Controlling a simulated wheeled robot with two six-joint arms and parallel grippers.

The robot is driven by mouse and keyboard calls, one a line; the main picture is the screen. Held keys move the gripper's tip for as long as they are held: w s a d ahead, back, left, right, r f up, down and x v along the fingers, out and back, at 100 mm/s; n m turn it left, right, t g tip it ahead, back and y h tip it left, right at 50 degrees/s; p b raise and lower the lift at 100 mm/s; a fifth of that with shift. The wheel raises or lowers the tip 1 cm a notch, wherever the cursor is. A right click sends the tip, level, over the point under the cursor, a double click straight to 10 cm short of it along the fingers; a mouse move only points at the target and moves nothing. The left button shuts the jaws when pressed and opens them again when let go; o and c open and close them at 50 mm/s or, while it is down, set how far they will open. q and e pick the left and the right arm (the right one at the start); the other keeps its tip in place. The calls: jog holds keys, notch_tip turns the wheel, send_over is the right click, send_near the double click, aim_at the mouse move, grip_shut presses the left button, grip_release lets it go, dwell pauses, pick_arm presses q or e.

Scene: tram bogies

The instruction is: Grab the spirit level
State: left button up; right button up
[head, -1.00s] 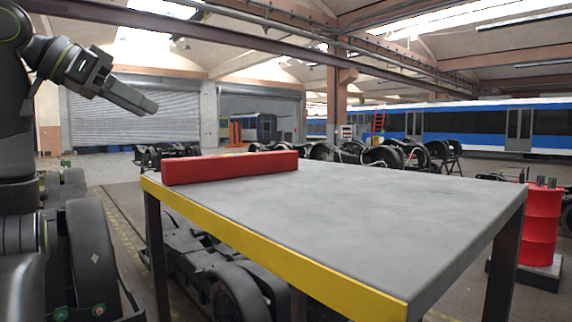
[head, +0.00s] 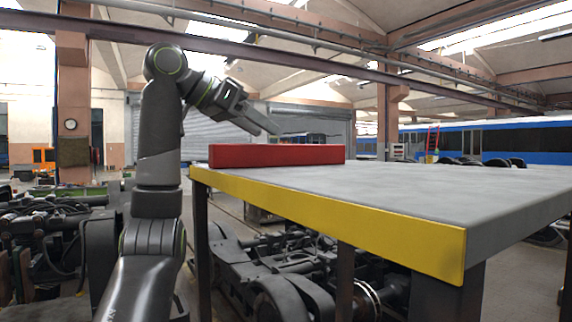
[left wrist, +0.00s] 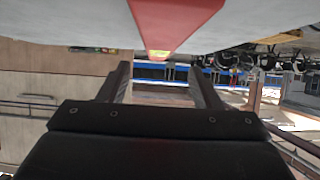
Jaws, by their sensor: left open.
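The spirit level, a long red bar (head: 277,156), lies on the grey table top along its far left part, near the yellow-edged side. In the left wrist view the red bar (left wrist: 172,22) shows at the top, beyond the fingertips. My left gripper (head: 270,128) is open and empty, tilted downward, and appears just above the bar in the head view, apart from it. Its two spread fingers show in the left wrist view (left wrist: 161,80), with nothing between them. My right gripper is not in view.
The table (head: 400,195) has a yellow front edge (head: 340,222) and dark legs; the rest of its top is clear. A dark bogie (head: 285,285) stands beneath it. More machinery (head: 50,235) stands at the left. A blue and white tram (head: 500,140) is in the background.

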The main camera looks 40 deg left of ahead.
aim_at(284, 155)
pick_arm(q)
jog(key=shift+w+f+b, duration=0.1)
jog(key=shift+f+b, duration=0.2)
jog(key=shift+f, duration=0.05)
jog(key=shift+w+f, duration=0.25)
jog(key=shift+f, duration=0.05)
jog(key=x, duration=0.3)
jog(key=shift+w+d+p, duration=0.25)
jog(key=shift+p, duration=0.1)
jog(key=shift+w+f, duration=0.1)
jog(key=shift+w, duration=0.05)
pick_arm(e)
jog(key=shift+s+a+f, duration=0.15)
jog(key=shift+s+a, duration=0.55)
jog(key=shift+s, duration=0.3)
pick_arm(q)
jog(key=shift+c, duration=0.5)
jog(key=c, duration=1.2)
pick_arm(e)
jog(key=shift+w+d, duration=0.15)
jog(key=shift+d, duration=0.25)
